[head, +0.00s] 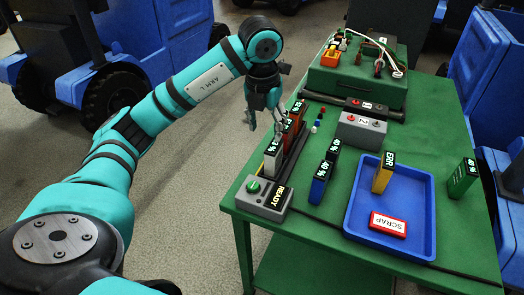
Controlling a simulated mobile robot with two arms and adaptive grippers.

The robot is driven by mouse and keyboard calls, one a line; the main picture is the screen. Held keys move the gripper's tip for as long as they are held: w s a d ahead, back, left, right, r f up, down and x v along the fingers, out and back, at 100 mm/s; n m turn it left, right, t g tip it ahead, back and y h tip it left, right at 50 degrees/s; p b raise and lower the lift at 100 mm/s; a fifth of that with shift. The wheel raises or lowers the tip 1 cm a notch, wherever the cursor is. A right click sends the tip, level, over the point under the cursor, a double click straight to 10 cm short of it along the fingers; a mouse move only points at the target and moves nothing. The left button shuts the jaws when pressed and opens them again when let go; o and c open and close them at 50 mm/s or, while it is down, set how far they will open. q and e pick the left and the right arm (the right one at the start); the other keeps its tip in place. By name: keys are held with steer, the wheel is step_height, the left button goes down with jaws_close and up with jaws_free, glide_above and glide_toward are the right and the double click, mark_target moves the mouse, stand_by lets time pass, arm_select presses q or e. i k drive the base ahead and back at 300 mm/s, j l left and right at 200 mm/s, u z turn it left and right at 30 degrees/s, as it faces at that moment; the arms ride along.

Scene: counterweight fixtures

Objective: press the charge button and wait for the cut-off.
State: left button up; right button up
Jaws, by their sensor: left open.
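A grey charger box (263,203) stands at the near left corner of the green table. It has a green button (253,187) on top and a display (279,197) reading READY. Behind it, a dark rail (294,158) holds a grey battery (270,163), whose partly hidden display ends in 3%, and a red-orange battery (289,137) farther back. My left gripper (265,124) is open, pointing down near the red-orange battery, at the far end of the rail. It is apart from the green button. I cannot tell if it touches the battery. My right gripper is not in view.
A blue tray (350,217) holds a yellow ERR battery (382,178) and a red SCRAP sign (388,224). Blue (319,187) and green (461,183) batteries stand on the table (430,130). A grey box (361,131) with red buttons and a green case (340,83) are farther back.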

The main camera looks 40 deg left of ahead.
mark_target(253, 186)
steer(key=u, duration=1.05)
